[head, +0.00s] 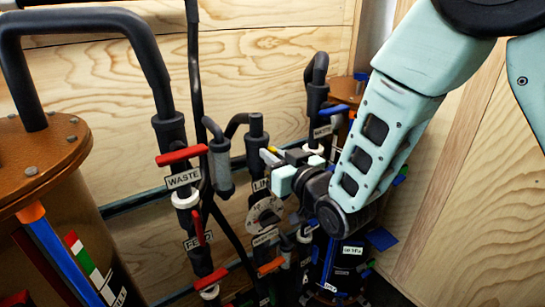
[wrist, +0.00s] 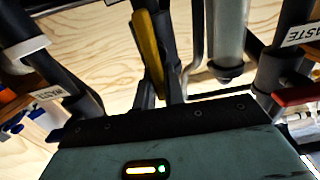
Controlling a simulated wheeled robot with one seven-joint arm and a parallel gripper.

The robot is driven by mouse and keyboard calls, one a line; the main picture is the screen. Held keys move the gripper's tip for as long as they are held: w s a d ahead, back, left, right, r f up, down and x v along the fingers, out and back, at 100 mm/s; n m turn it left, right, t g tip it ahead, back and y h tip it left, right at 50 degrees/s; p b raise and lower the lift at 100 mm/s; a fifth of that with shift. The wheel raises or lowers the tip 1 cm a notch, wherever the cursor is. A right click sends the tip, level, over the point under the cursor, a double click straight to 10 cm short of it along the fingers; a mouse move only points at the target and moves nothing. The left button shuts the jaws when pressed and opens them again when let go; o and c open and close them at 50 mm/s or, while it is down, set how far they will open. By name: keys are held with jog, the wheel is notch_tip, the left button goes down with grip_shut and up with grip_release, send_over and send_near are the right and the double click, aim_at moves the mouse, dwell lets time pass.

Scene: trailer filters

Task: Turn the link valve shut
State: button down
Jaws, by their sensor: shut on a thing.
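The link valve has a yellow handle (head: 272,150), mostly hidden by my gripper in the head view, above a label (head: 261,185) that reads "LIN" before it is cut off. In the wrist view the yellow handle (wrist: 149,52) is a long bar running away from me between the dark fingers. My gripper (head: 275,157) reaches in from the right and is shut on this handle; it also shows in the wrist view (wrist: 157,75). The valve's body is largely hidden behind the fingers and the pipe.
A red waste handle (head: 182,155) and a grey cylinder (head: 221,168) stand left of my gripper. A round gauge (head: 265,214) and orange-red handles (head: 271,265) sit below. A brown filter tank (head: 38,160) fills the left. Black pipes crowd close around; the wooden wall is behind.

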jog(key=shift+w+d+f+m+b, duration=0.25)
jog(key=shift+d+f+m+b, duration=0.2)
jog(key=shift+m+b, duration=2)
jog(key=shift+w+d+f+m+b, duration=0.4)
jog(key=shift+m+b, duration=0.95)
jog(key=shift+m, duration=2.05)
jog(key=shift+w+d+f+m+b, duration=0.1)
jog(key=shift+d+f+m+b, duration=0.3)
jog(key=shift+m+b, duration=2.05)
jog(key=shift+a+f+m+p, duration=0.1)
jog(key=shift+m+p, duration=0.45)
jog(key=shift+m, duration=0.05)
jog(key=c, duration=1.5)
grip_release()
jog(key=shift+s, duration=0.1)
